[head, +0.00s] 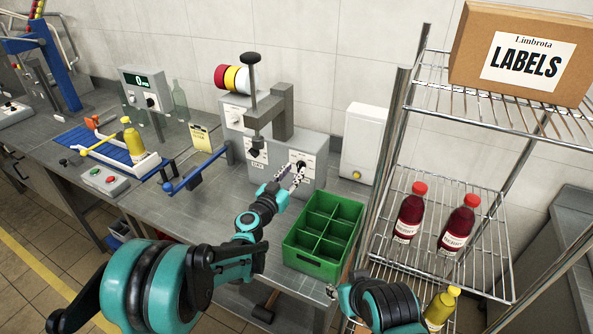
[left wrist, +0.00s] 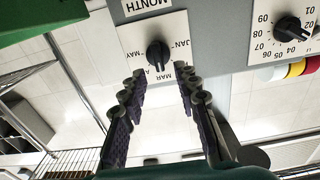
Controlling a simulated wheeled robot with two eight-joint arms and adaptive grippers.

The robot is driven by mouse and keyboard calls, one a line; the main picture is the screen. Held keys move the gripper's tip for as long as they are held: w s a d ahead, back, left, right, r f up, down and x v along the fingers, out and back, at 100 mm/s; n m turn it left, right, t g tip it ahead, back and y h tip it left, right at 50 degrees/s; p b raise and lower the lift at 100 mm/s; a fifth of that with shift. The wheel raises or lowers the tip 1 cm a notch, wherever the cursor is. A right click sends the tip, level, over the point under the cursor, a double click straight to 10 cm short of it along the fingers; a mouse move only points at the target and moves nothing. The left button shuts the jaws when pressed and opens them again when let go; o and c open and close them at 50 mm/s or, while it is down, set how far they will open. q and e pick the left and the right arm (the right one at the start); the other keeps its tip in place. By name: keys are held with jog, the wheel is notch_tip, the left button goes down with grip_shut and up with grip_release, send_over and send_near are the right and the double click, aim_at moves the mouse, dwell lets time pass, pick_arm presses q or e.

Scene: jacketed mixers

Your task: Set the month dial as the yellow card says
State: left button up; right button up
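The month dial (left wrist: 158,55) is a black knob on a white plate, upside down in the left wrist view, with MONTH above and JAN, MAR and MAY readable. It also shows on the grey machine in the head view (head: 300,163). My left gripper (left wrist: 162,84) is open, its fingers apart on either side of the knob and not visibly closed on it. In the head view it reaches the machine's front (head: 291,178). The yellow card (head: 201,138) stands left of the machine; its text is too small to read. My right gripper (head: 333,290) is low, mostly hidden.
A second, numbered dial (left wrist: 288,28) sits beside the month dial. A green divided crate (head: 324,235) stands on the bench below the machine. A wire rack (head: 480,225) with red bottles and a LABELS box (head: 525,55) stands at right. A blue lever (head: 195,178) juts out left.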

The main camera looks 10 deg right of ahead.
pick_arm(q)
jog(key=shift+x, duration=1.35)
grip_shut()
jog(key=n, duration=0.4)
jog(key=shift+w+a+n+b, duration=0.15)
jog(key=shift+a+n+b, duration=0.15)
jog(key=shift+b, duration=0.1)
jog(key=n, duration=0.5)
jog(key=shift+w+a+f, duration=0.1)
jog(key=shift+a+f, duration=0.05)
jog(key=shift+f, duration=0.05)
